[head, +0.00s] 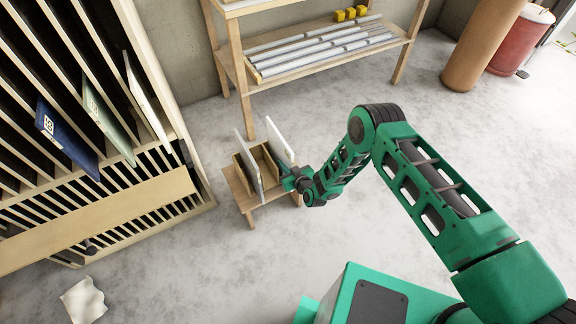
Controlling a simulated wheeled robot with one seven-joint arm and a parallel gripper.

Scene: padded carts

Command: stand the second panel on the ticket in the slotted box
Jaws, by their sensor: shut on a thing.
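The slotted wooden box (244,157) stands on a small low wooden stand (236,188) between the big rack and my arm. One pale, thin panel (247,165) stands on edge at the box's left side. A second white panel (279,141) leans at the box's right side; whether its lower edge is inside a slot is hidden. My gripper (287,182) is at the near end of this right panel and appears shut on it, though the fingers are small and partly hidden. No ticket can be made out.
A tall slatted wooden rack (150,70) at the left holds a blue panel (65,140), a grey-green panel (108,122) and a white panel (146,105). A shelf (330,55) with pale tubes stands behind. A crumpled pale sheet (83,301) lies on the floor.

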